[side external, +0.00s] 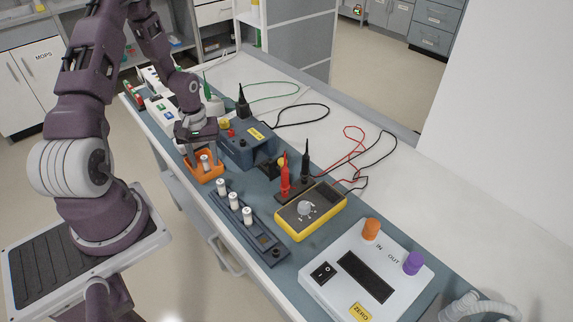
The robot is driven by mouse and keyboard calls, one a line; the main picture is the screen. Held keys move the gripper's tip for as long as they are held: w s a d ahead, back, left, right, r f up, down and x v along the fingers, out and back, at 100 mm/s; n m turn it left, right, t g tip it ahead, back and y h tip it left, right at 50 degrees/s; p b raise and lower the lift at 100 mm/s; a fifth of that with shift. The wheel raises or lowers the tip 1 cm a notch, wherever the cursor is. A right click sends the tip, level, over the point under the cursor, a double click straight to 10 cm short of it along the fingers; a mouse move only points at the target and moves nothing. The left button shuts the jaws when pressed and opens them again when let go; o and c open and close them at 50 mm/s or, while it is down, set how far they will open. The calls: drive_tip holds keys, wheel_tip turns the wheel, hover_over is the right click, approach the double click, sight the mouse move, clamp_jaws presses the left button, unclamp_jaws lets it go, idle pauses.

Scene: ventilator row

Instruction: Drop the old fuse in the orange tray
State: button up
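The orange tray (207,179) sits on the blue-grey mat, left of the middle of the side external view. My gripper (203,158) points down right over it, with its fingertips low, at about the tray's rim. Its fingers look apart, one on each side of a white fuse (206,164). The fuse is upright, in or just above the tray; whether its lower end rests on the tray floor is hidden. A dark fuse rail (258,235) in front of the tray holds several upright white fuses, with a bare dark socket at its near end.
A blue box (243,153) with a yellow label stands close right of the tray. A yellow meter (309,210), red and black probes with loose cables, and a white ventilator unit (362,275) with orange and purple ports stand nearer. The bench's back strip is mostly clear.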

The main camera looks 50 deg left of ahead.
sight(204, 157)
wheel_tip(204, 157, up, 7)
drive_tip(key=shift+r, duration=0.1)
idle(0.4)
drive_tip(key=w+d+r+m+t+y, duration=0.1)
drive_tip(key=d+r+m, duration=0.2)
drive_tip(key=d+r, duration=0.45)
drive_tip(key=d+r+m+t+y, duration=0.15)
drive_tip(key=d+r, duration=0.25)
drive_tip(key=r, duration=0.6)
drive_tip(key=s+d+r+m+t+h, duration=0.2)
drive_tip(key=s+d+r+m, duration=0.5)
drive_tip(key=s+d, duration=0.6)
wheel_tip(204, 157, up, 2)
drive_tip(key=shift+d+r+t, duration=0.1)
drive_tip(key=shift+d+t, duration=0.45)
drive_tip(key=shift+d, duration=0.4)
drive_tip(key=shift+w+m+h, duration=0.1)
drive_tip(key=shift+m+h, duration=0.15)
